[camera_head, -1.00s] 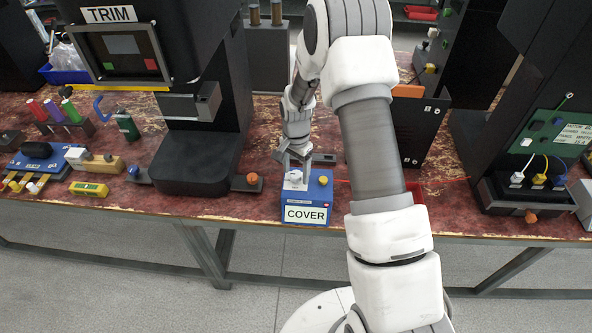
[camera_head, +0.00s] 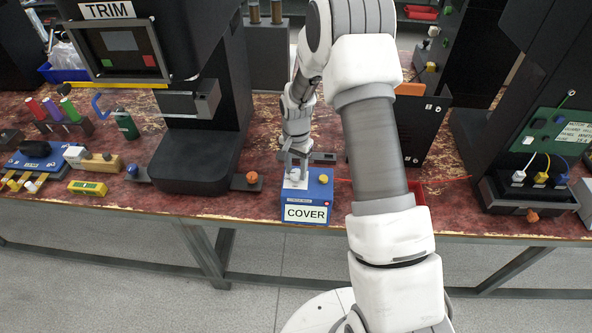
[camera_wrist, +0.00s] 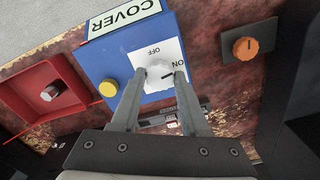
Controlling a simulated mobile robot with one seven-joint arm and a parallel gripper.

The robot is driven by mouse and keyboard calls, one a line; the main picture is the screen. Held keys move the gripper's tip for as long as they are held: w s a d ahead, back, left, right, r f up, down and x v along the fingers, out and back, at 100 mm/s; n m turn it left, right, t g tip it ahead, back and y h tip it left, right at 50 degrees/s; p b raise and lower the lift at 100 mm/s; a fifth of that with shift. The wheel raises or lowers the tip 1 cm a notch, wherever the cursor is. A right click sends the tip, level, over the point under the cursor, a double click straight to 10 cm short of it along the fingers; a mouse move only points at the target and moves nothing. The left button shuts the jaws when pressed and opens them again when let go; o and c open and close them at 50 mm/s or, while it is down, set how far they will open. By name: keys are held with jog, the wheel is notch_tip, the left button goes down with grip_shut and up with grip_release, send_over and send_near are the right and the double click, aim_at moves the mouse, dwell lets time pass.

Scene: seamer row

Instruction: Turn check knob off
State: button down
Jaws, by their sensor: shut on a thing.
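A blue box (camera_head: 322,195) with a COVER label (camera_head: 306,213) stands at the table's front edge. On its top is a white plate (camera_wrist: 141,58) marked OFF and ON. A pale round knob (camera_wrist: 159,72) sits on the plate, and a dark line beside it points toward ON. My gripper (camera_wrist: 160,72) is shut on this knob, one finger on each side. In the head view my gripper (camera_head: 296,172) is over the box top and partly hides the knob. No label reading "check" is legible.
A yellow button (camera_wrist: 108,88) is beside the plate on the box. An orange knob (camera_wrist: 246,47) on a dark base stands to one side. A red tray (camera_wrist: 22,82) with a metallic knob (camera_wrist: 49,93) is on the other. The TRIM machine (camera_head: 200,160) stands behind left.

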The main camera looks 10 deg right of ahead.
jog(key=n+b, duration=0.1)
jog(key=n, duration=0.3)
jog(key=shift+n, duration=0.3)
jog(key=n+b, duration=0.1)
jog(key=n, duration=0.2)
jog(key=shift+n, duration=0.3)
jog(key=n, duration=0.4)
jog(key=shift+n, duration=1.8)
jog(key=shift+c, duration=2.1)
grip_release()
